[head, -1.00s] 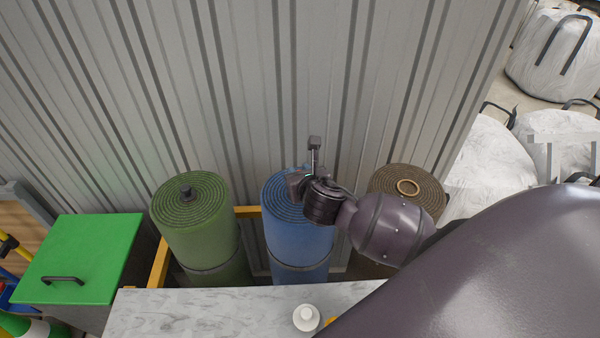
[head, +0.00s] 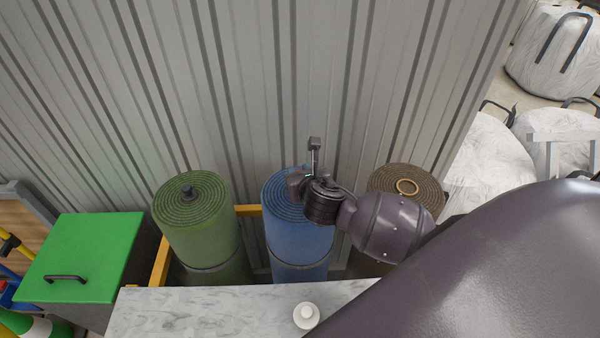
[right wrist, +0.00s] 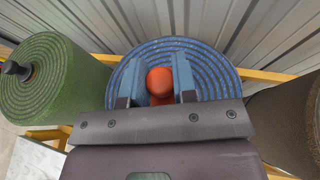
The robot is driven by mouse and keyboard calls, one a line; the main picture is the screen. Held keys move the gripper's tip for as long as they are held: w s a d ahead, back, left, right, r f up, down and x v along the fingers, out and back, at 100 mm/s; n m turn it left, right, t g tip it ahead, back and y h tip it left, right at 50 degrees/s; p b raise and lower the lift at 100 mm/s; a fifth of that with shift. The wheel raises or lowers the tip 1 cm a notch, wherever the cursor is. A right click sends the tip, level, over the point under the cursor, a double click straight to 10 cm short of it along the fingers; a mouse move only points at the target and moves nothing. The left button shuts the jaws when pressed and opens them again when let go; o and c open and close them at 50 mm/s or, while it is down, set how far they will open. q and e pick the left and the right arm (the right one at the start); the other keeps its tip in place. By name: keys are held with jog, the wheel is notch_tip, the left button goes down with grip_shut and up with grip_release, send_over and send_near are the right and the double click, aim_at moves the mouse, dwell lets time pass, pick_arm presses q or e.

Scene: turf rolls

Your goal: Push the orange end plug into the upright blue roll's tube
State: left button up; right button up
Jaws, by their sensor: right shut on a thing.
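The blue roll (head: 297,245) stands upright in the middle of a row of three, and its spiral top (right wrist: 215,72) fills the centre of the right wrist view. My right gripper (head: 298,183) is over that top. In the right wrist view its two fingers are shut on the orange end plug (right wrist: 160,82), which has a rounded head and sits near the spiral's centre. The tube's mouth and the plug's lower end are hidden, so I cannot tell how deep the plug is. In the head view my gripper hides the plug. My left gripper is not in view.
An upright green roll (head: 200,240) with a dark plug stands left, a brown roll (head: 425,190) with a tan ring right. A yellow rail (head: 160,265) runs by the rolls. A corrugated wall (head: 250,90) is behind, a pale worktop (head: 210,312) in front.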

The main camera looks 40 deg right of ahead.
jog(key=shift+f+b, duration=0.45)
jog(key=shift+f, duration=1.15)
dwell(0.3)
jog(key=o, duration=1)
jog(key=v, duration=0.9)
jog(key=shift+s, duration=0.3)
jog(key=shift+s+a+r, duration=0.2)
jog(key=shift+s+r, duration=0.15)
jog(key=shift+s, duration=0.15)
jog(key=shift+s+f, duration=0.1)
